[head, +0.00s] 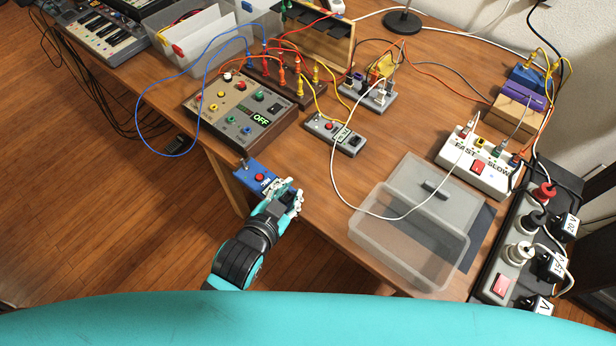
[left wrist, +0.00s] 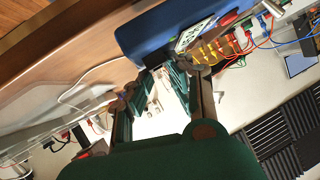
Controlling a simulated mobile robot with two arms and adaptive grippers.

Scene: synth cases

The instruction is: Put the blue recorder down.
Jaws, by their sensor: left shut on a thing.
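The blue recorder (head: 252,176), a small blue box with a red button and a metal jack at its end, is at the table's front left edge in the head view. My left gripper (head: 287,199) is shut on its near right end, which the fingers partly hide. In the left wrist view the blue recorder (left wrist: 150,32) shows at the top with a white label and the red button, at the tips of my left gripper (left wrist: 165,80). I cannot tell whether it touches the table. My right gripper is not in view.
A brown panel marked OFF (head: 238,114) and a small grey box (head: 335,133) stand behind. A clear plastic tub (head: 408,245) with a grey lid lies to the right, with a white cable looping over it. Bare wood (head: 310,215) shows between gripper and tub.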

